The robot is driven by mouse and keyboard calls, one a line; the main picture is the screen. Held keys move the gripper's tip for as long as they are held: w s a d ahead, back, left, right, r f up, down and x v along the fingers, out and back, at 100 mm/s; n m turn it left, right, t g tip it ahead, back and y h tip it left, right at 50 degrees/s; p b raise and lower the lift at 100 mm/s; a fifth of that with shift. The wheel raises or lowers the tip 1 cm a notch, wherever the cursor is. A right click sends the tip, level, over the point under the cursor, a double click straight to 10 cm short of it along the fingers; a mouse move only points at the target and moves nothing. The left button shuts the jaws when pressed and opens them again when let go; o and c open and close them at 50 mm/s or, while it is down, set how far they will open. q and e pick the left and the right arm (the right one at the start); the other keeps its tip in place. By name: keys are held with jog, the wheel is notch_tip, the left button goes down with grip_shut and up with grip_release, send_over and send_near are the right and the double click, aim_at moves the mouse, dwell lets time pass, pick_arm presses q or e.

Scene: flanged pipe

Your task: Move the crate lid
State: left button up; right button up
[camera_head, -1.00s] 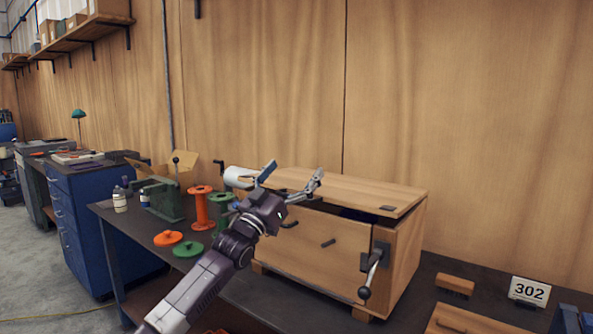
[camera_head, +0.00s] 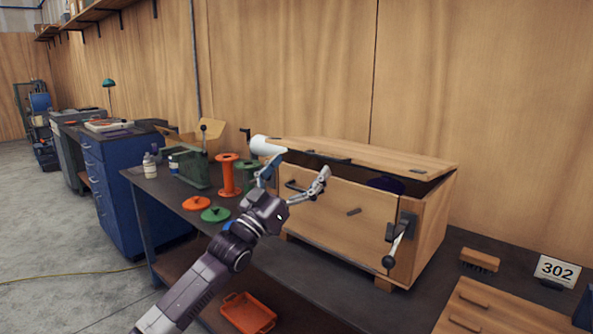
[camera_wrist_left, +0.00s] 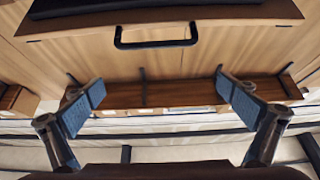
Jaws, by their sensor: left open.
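The wooden crate (camera_head: 345,226) stands on the dark bench in the head view. Its flat wooden lid (camera_head: 385,158) lies on top, with a dark gap under its front edge at the right. A dark bar handle (camera_head: 330,158) is on the lid. My left gripper (camera_head: 297,178) is open and empty, in front of the crate's left end, its fingers pointing up. It partly hides the crate's left side. In the left wrist view, the open fingers (camera_wrist_left: 160,98) frame empty space, and a black handle (camera_wrist_left: 155,38) on wood shows above them, apart from both.
A lever (camera_head: 397,243) sticks out at the crate's front right. A brush (camera_head: 480,260) and a 302 sign (camera_head: 556,270) are at the right. An orange tray (camera_head: 248,312) is on the lower shelf.

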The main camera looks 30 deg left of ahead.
pick_arm(q)
jog(key=shift+v, duration=0.95)
